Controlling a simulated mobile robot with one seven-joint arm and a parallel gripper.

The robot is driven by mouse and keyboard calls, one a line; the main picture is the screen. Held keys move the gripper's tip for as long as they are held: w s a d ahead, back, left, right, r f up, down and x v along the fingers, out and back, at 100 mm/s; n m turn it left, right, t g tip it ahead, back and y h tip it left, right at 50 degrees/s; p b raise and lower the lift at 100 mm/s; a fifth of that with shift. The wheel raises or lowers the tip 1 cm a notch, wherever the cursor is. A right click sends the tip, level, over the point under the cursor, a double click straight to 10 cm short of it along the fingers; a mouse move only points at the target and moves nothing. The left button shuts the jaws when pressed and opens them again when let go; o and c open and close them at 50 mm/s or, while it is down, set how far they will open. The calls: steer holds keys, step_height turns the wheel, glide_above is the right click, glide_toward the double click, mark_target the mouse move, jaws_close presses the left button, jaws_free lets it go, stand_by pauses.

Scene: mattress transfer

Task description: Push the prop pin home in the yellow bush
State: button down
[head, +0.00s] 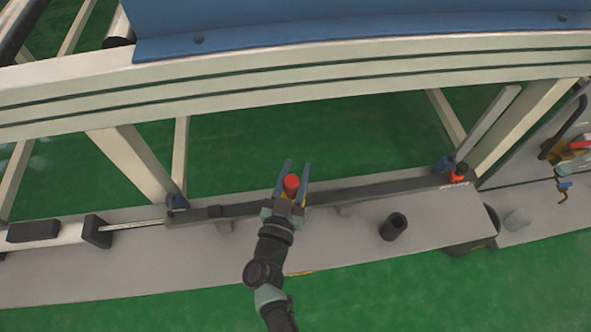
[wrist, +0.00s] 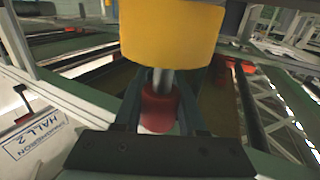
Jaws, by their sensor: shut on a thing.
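The prop pin has a red knob (head: 291,182), which also shows in the wrist view (wrist: 158,108). My gripper (head: 296,168) is shut on this knob, with one finger on each side. In the wrist view, the yellow bush (wrist: 172,32) is a large cylinder at the top, beyond the knob. A short length of grey pin shaft (wrist: 163,79) shows between the knob and the bush, so the two are apart. The shaft's far end is hidden by the bush. In the head view only a sliver of yellow shows beside the gripper.
A dark prop bar (head: 380,190) runs along the grey plate (head: 345,248) behind my gripper. A short black tube (head: 394,226) stands on the plate at right. Pale frame rails (head: 300,75) and a blue panel (head: 350,20) lie above. An orange-red part (head: 457,177) sits at the bar's right end.

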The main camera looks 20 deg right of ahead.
steer(key=shift+f+b, duration=1.1)
steer(key=shift+f, duration=0.4)
steer(key=shift+c, duration=2)
jaws_free()
steer(key=p+v, duration=0.5)
steer(key=v, duration=0.8)
